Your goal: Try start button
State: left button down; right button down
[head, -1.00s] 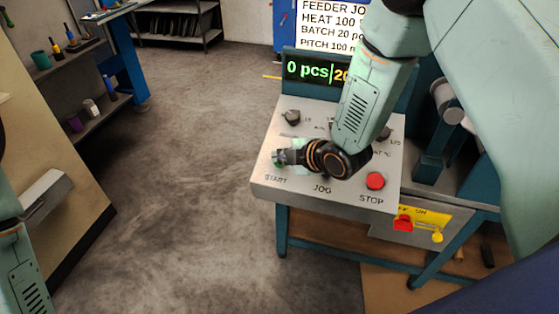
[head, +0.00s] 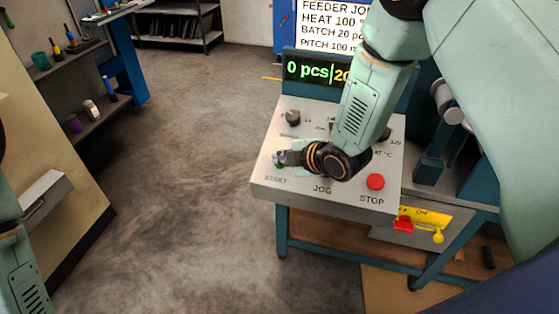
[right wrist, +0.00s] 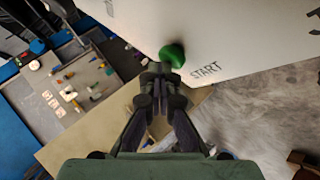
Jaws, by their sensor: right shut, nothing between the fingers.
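The green START button (right wrist: 172,54) shows in the right wrist view, beside the START label (right wrist: 206,70) on the grey panel. In the head view the control panel (head: 338,200) has the START label (head: 275,181) at its front left. My right gripper (head: 281,159) is shut and empty, over the START button and mostly hiding it. In the right wrist view the closed fingertips (right wrist: 157,70) are right next to the green button; I cannot tell whether they touch it. My left gripper is out of view.
A red STOP button (head: 375,181) is at the panel's front right, and a knob (head: 292,117) at its back left. The display (head: 315,71) reads 0 pcs. A yellow plate with a red part (head: 403,224) hangs below. The floor to the left is clear.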

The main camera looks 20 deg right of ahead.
jog(key=shift+s+a+r+p, duration=0.15)
jog(key=shift+s+r+p, duration=0.1)
jog(key=shift+r+p, duration=0.55)
jog(key=shift+r, duration=0.1)
jog(key=r+p, duration=0.2)
jog(key=r, duration=0.1)
jog(key=s+r+p, duration=0.1)
jog(key=p, duration=0.1)
jog(key=shift+s+a+r, duration=0.1)
jog(key=shift+a+r, duration=0.25)
jog(key=shift+a, duration=0.05)
dwell(0.4)
